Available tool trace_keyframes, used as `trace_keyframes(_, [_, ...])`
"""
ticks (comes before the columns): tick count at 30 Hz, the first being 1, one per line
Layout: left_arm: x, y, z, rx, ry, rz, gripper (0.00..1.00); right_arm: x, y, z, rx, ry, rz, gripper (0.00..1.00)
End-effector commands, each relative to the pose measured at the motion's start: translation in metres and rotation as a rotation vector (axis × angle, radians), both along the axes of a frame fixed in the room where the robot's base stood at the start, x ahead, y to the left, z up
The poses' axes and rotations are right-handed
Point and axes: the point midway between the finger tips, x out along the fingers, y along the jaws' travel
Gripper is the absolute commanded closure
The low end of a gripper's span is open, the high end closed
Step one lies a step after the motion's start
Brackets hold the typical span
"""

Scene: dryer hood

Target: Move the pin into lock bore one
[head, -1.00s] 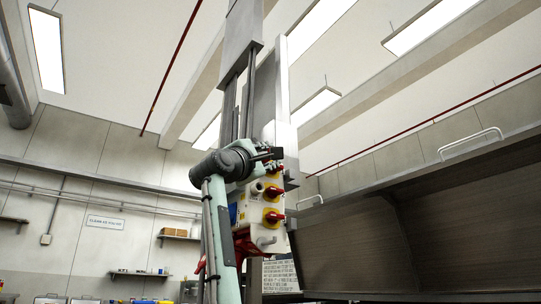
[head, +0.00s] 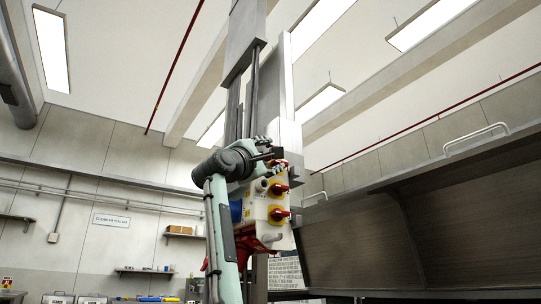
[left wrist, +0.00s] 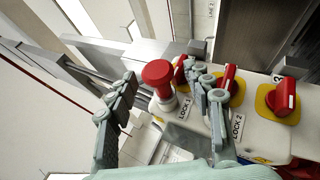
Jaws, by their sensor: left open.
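My left gripper (left wrist: 160,108) is open, its two fingers pointing at a white control box (left wrist: 262,135). The right finger covers part of the box near the LOCK 1 label (left wrist: 184,108). A LOCK 2 label (left wrist: 238,127) is to its right. I cannot make out bore one. In the head view my left gripper (head: 268,152) is at the top of the box (head: 259,211). My right gripper is not in view.
Red rotary handles on yellow plates stand on the box, one in the middle (left wrist: 230,82) and one at right (left wrist: 284,98). A large dark hood (head: 455,225) fills the right side. A grey vertical column rises behind the box.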

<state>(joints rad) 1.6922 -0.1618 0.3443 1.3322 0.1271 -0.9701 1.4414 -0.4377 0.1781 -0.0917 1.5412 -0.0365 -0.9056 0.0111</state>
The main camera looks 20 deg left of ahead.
Motion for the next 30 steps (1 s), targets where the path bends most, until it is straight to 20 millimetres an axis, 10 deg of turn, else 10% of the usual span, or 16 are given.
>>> trace_keyframes(30, [-0.105, 0.015, -0.058, 0.0, 0.0, 0.0, 0.49, 0.0, 0.0, 0.0, 0.0, 0.0, 0.0, 0.6])
